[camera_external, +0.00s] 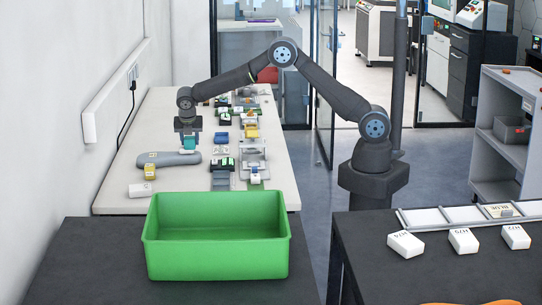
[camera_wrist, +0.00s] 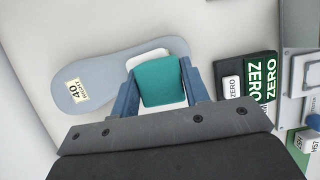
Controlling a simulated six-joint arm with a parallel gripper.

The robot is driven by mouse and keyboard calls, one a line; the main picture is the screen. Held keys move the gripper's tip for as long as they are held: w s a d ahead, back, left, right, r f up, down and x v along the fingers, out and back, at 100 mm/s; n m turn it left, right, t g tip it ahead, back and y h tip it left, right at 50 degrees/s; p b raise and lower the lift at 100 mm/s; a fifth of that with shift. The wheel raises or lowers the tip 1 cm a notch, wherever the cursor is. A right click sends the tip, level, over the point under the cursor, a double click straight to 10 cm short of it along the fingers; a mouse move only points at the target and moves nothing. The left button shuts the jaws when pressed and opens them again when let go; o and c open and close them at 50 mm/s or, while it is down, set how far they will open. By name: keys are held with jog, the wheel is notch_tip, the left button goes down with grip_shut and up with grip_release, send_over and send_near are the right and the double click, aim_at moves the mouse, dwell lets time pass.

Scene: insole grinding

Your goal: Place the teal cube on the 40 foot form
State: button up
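The teal cube (camera_wrist: 160,82) is between the two blue fingers of my gripper (camera_wrist: 160,92) in the wrist view, with the fingers against its sides. A white piece shows just behind the cube. In the external view my gripper (camera_external: 188,140) points down with the teal cube (camera_external: 189,142) at its tip. The grey-blue foot form (camera_wrist: 105,72) carries a label reading 40 RIGHT and lies beneath the cube in the wrist view. The foot form (camera_external: 168,158) also shows in the external view, just below the gripper. Whether the cube touches the form I cannot tell.
A black block marked ZERO (camera_wrist: 247,78) lies right of the form. Yellow (camera_external: 150,172) and white (camera_external: 140,190) blocks lie in front of it. Several fixtures line the table's right side. A green bin (camera_external: 216,262) stands in the foreground. A wall borders the table's left.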

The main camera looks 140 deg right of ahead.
aim_at(199, 139)
jog(key=o, duration=0.3)
jog(key=shift+o, duration=0.2)
jog(key=shift+r, duration=0.15)
jog(key=v, duration=1.2)
jog(key=x, duration=1.2)
jog(key=shift+s, duration=0.1)
notch_tip(199, 139, up, 3)
jog(key=shift+f, duration=0.15)
jog(key=shift+r, duration=0.6)
